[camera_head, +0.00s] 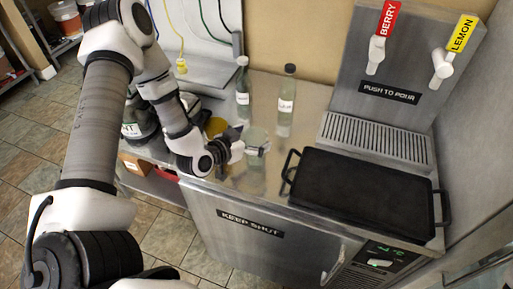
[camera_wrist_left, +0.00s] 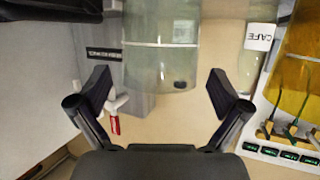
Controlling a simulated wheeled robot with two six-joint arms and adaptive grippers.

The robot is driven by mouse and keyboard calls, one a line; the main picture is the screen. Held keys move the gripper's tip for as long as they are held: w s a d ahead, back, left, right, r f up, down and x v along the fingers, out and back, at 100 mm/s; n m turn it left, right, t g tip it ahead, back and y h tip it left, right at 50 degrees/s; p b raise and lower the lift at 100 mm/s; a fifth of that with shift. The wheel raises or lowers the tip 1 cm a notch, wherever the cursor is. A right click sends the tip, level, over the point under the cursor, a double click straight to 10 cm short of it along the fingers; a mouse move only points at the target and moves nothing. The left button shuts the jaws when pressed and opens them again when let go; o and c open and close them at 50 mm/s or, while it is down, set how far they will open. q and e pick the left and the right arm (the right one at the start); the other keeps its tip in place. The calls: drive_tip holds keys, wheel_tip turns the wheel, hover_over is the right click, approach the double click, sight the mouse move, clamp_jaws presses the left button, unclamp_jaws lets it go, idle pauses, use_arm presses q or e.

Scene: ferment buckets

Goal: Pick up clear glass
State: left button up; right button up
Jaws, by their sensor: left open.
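The clear glass (camera_head: 257,138) stands on the steel counter in the head view, in front of two bottles. In the left wrist view the clear glass (camera_wrist_left: 160,50) is large and see-through, with a pale band around it, and lines up between the two fingertips. My left gripper (camera_head: 248,148) is at the near-left side of the glass, its fingers reaching to it and partly covering it. It is open, with a finger on either side in the left wrist view (camera_wrist_left: 160,92). No firm grip shows. My right gripper is not in view.
Two labelled bottles (camera_head: 285,100) (camera_head: 242,90) stand behind the glass. An amber container (camera_head: 214,127) is close left of the gripper. A black tray (camera_head: 365,195) with handles lies to the right, below the BERRY tap (camera_head: 377,52) and LEMON tap (camera_head: 443,66).

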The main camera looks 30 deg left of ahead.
use_arm(q)
drive_tip(key=shift+x, duration=0.85)
drive_tip(key=shift+s, duration=0.2)
drive_tip(key=shift+s+r, duration=0.1)
drive_tip(key=shift+s, duration=0.05)
drive_tip(key=shift+c, duration=1.1)
drive_tip(key=c, duration=1.6)
drive_tip(key=shift+o, duration=0.2)
